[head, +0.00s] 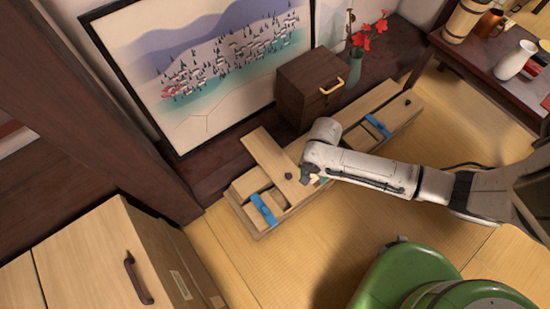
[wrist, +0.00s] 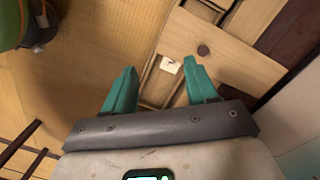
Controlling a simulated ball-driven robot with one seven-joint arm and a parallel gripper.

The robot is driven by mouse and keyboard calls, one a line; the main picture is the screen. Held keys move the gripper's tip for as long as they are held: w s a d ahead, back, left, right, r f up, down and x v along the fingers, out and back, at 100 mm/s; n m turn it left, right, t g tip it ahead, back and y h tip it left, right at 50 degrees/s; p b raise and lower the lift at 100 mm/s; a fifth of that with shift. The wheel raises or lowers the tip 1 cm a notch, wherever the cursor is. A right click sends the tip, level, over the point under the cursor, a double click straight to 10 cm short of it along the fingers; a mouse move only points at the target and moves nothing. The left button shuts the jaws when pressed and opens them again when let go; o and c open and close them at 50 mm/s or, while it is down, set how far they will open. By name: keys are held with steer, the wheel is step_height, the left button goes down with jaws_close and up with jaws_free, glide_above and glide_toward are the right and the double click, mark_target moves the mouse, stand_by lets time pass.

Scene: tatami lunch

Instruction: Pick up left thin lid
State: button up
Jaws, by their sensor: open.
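The left thin lid (head: 270,155) is a flat pale wooden board with a dark round knob. It lies crosswise, askew over the long wooden box (head: 245,220), with its far end past the box's back edge. In the wrist view the lid (wrist: 237,62) and its knob are right of my gripper (wrist: 160,72). My gripper (head: 314,178) is open, its teal fingers apart, close to the lid's right side in the head view. I see nothing clasped between the fingers. Whether a finger touches the lid I cannot tell.
Blue straps (head: 263,210) cross the box, whose open compartments show beside the lid. A dark small chest (head: 310,85) and flower vase (head: 354,65) stand behind. Tatami (head: 300,260) in front is clear.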

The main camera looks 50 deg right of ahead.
steer(key=w+d+f+m+t+b, duration=0.1)
steer(key=w+d+f+m+b, duration=0.2)
steer(key=w+f+m+b, duration=0.4)
glide_above(289, 175)
steer(key=shift+y, duration=0.3)
step_height(289, 175, down, 5)
steer(key=shift+s+d+b, duration=0.15)
steer(key=shift+b, duration=0.2)
steer(key=shift+f+b, duration=1.9)
steer(key=shift+f, duration=1.25)
jaws_close()
